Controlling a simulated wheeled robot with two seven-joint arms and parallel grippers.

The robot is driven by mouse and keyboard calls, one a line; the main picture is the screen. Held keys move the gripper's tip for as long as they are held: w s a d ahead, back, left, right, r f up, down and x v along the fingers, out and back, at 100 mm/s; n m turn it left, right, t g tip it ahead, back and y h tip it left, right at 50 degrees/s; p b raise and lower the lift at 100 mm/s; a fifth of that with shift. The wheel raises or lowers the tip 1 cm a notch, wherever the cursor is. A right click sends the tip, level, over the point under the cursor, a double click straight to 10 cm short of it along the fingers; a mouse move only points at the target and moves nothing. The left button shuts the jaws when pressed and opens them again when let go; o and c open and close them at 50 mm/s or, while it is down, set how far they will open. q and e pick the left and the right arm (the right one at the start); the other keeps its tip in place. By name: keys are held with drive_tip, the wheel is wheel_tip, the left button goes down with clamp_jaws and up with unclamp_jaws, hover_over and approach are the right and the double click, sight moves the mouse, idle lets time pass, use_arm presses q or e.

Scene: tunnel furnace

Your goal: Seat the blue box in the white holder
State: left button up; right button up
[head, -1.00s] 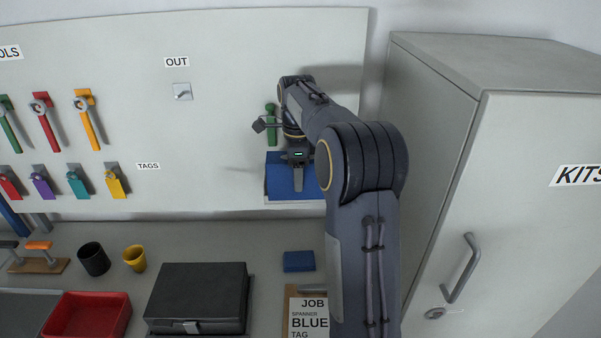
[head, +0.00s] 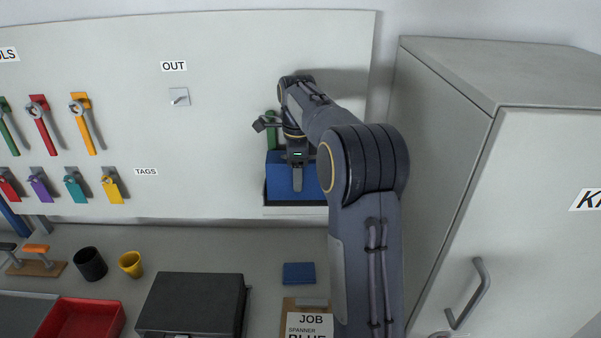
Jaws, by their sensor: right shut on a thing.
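The blue box (head: 279,180) is upright against the wall board, at the white holder (head: 290,211) low on the board's right part. A thin dark band shows between the box's lower edge and the holder's front rim; I cannot tell how deep the box sits. My right gripper (head: 297,182) is in front of the box, pointing down, and is shut on it. My right arm hides the box's right part and the holder's right end. My left gripper is not in view.
A smaller blue block (head: 299,273) lies on the bench above the job clipboard (head: 309,320). A dark case (head: 193,303) and a red tray (head: 80,319) stand to the left. A green item (head: 271,130) is behind my wrist. A grey cabinet (head: 545,200) stands close on the right.

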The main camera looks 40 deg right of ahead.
drive_tip(key=shift+w+f, duration=0.15)
drive_tip(key=shift+f, duration=0.4)
drive_tip(key=shift+s+r, duration=0.25)
drive_tip(key=shift+s, duration=0.05)
drive_tip(key=shift+w+a+f, duration=0.1)
drive_tip(key=shift+w+f, duration=0.05)
drive_tip(key=shift+w, duration=0.1)
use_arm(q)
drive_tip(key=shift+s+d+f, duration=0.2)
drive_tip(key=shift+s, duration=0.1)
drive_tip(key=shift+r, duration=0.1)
use_arm(e)
drive_tip(key=shift+f, duration=0.1)
drive_tip(key=shift+w+a+f, duration=0.1)
drive_tip(key=shift+f, duration=0.1)
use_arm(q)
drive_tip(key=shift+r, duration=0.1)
use_arm(e)
drive_tip(key=shift+f, duration=0.15)
drive_tip(key=shift+f, duration=0.25)
idle(0.4)
